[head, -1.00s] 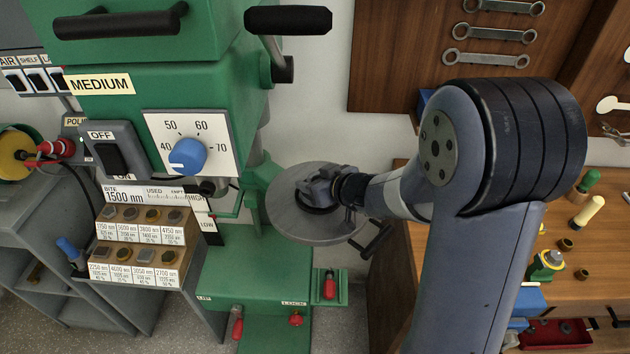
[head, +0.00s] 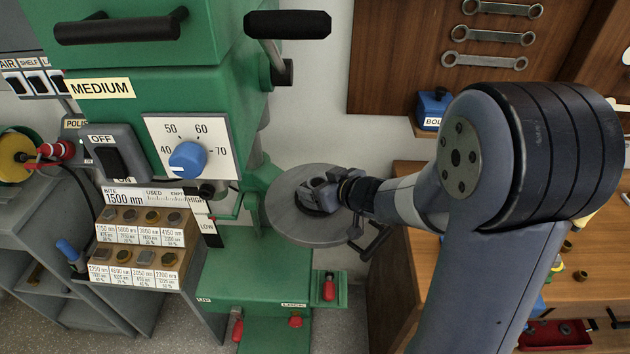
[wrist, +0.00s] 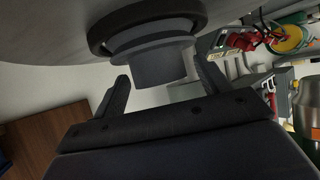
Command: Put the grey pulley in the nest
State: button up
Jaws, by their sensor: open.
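The grey pulley (wrist: 158,66) shows in the wrist view as a stepped grey round piece at a dark ring on the round table. The ring, which looks like the nest (wrist: 108,42), surrounds its wide end; I cannot tell whether it is fully seated. My gripper (wrist: 164,86) is open, with one finger on each side of the pulley's narrow end and visible gaps. In the head view my gripper (head: 320,190) is over the round grey table (head: 285,217). There it hides much of the dark ring, and the pulley cannot be told apart from it.
The green drill press (head: 245,270) stands left of my arm, with a black-handled lever (head: 288,22) above. A wooden bench (head: 590,300) with small parts is at the right. A blue box (head: 432,107) sits by the wall behind my arm.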

jog(key=p+v, duration=0.1)
jog(key=v, duration=0.8)
jog(key=shift+s+d+r+p, duration=0.1)
jog(key=shift+s+r+p, duration=0.05)
jog(key=shift+p, duration=0.25)
